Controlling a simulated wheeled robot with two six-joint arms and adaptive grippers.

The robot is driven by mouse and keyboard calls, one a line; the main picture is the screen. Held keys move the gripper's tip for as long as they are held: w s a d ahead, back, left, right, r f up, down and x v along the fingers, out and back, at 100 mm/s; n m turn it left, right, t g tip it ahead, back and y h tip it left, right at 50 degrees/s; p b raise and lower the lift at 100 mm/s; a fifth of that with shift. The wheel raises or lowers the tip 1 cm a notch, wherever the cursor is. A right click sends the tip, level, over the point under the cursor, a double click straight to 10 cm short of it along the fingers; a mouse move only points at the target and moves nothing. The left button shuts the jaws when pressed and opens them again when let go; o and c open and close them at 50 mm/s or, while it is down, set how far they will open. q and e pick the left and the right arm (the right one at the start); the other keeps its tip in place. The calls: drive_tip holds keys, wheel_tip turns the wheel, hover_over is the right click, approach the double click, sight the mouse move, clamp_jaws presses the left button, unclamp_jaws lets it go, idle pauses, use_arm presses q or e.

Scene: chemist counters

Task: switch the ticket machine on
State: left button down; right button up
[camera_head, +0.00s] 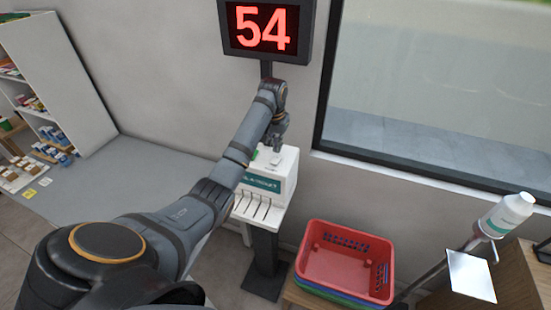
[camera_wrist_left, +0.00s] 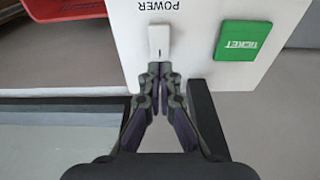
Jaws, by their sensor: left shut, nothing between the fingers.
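The ticket machine (camera_head: 285,181) is a white box on a dark stand, below the number display. In the left wrist view its top face (camera_wrist_left: 195,75) carries a small white power switch (camera_wrist_left: 159,40), labelled POWER upside down, and a green TICKET button (camera_wrist_left: 242,41) to its right. My left gripper (camera_head: 277,143) is over the machine's top in the head view. In the left wrist view its shut, empty fingertips (camera_wrist_left: 160,69) are at the near end of the switch. I cannot tell whether they touch it. My right gripper is not in view.
A lit display (camera_head: 263,28) shows 54 on the wall above. A sanitizer bottle (camera_head: 507,214) is at the far right. A grey counter (camera_head: 110,180) and shelves (camera_head: 65,75) are on the left.

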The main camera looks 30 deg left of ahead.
sight(277, 158)
use_arm(q)
drive_tip(key=shift+r, duration=1.95)
